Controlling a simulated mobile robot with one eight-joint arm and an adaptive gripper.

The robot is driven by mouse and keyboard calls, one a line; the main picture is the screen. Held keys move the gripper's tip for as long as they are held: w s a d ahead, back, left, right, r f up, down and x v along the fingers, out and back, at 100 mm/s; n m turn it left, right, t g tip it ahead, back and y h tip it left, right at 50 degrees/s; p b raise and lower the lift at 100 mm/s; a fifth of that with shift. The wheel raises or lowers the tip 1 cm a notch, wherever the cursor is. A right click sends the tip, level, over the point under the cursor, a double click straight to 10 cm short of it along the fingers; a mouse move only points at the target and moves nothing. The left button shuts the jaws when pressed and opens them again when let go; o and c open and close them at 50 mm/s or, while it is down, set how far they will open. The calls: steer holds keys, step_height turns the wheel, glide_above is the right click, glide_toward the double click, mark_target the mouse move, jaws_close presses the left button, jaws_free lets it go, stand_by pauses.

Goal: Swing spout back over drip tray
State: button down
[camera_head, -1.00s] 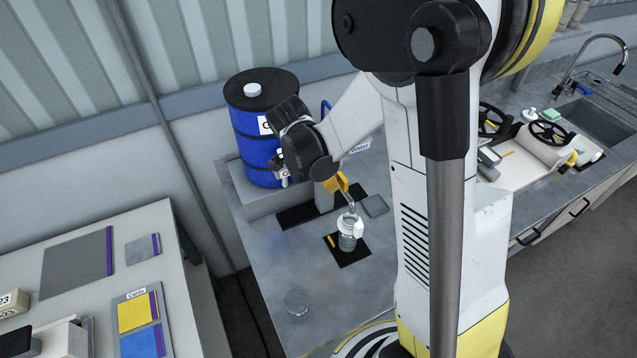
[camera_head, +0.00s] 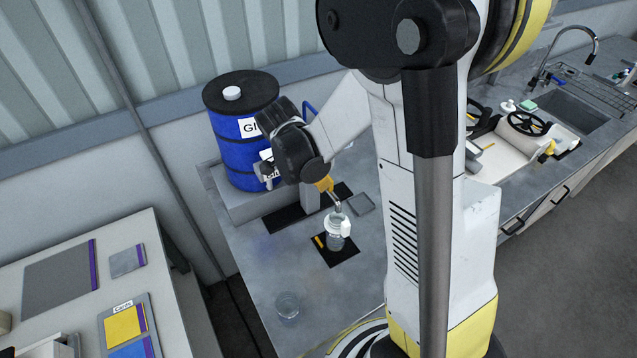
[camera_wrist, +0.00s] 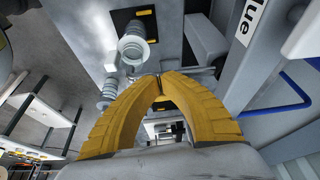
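The blue drum (camera_head: 238,130) with a glue label stands on a grey block at the back of the bench. A thin metal spout (camera_head: 337,206) reaches out and bends down over a clear jar (camera_head: 337,228), which stands on a black mat (camera_head: 345,255). The long black drip tray (camera_head: 283,217) lies behind, in front of the drum's block. My gripper (camera_head: 326,184) is at the spout, above and behind the jar. In the wrist view its yellow fingertips (camera_wrist: 159,78) come together at the thin spout pipe (camera_wrist: 195,71); the exact contact is partly hidden.
An empty clear glass (camera_head: 287,305) stands near the bench's front left. A small grey plate (camera_head: 361,204) lies right of the drip tray. The front of the bench is mostly clear. A side table (camera_head: 170,245) with cards stands left, beyond a gap.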

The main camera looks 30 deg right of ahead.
steer(key=shift+d, duration=0.15)
steer(key=shift+s+d+n+t+b, duration=0.2)
steer(key=shift+d+n+t+b, duration=0.3)
steer(key=shift+d+n, duration=0.5)
steer(key=w+d+n+t+y+b, duration=0.2)
steer(key=w+d+n+b, duration=0.2)
steer(key=d+n, duration=0.4)
steer(key=shift+d+n, duration=0.35)
steer(key=shift+n, duration=0.35)
steer(key=shift+w, duration=0.15)
